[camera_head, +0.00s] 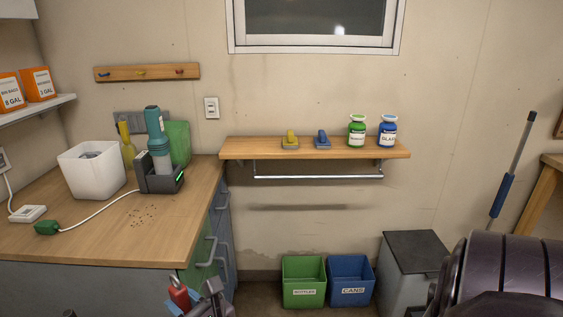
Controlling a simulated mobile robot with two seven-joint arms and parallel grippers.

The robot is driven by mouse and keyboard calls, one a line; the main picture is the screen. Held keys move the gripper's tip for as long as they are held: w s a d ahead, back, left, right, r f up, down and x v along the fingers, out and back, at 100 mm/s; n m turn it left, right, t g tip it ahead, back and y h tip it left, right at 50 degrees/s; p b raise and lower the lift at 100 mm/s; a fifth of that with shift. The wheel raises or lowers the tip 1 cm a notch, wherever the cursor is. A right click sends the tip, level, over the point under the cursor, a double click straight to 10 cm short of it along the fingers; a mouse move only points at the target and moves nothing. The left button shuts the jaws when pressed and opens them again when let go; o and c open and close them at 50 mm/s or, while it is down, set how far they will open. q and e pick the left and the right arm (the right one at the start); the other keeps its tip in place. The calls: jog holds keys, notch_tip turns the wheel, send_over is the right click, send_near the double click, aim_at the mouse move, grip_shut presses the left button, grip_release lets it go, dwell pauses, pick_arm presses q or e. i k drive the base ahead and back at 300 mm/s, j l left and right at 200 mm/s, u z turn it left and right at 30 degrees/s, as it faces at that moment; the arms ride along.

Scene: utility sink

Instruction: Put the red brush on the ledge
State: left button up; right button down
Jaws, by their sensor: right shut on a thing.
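The red brush (179,292) shows at the bottom edge, in front of the counter's front corner; only its upper part is visible. My right gripper (196,302) is there, shut on the red brush, with its lower part cut off by the frame. The ledge (230,149) is a wooden wall shelf above and to the right of the gripper. On it stand a yellow brush (290,140), a blue brush (322,140), a green-labelled jar (356,132) and a blue-labelled jar (388,132).
A blue piece (176,310) shows beside the red brush, mostly cut off. The wooden counter (90,235) holds a white bin (92,170) and a teal device in a dock (158,155). A metal rail (318,177) hangs under the ledge. The ledge's left end is bare.

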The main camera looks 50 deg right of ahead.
aim_at(237, 144)
jog(key=i+l+u, duration=0.25)
jog(key=l, duration=0.8)
jog(key=k+l+u, duration=0.1)
jog(key=l+u, duration=0.2)
jog(key=l, duration=0.7)
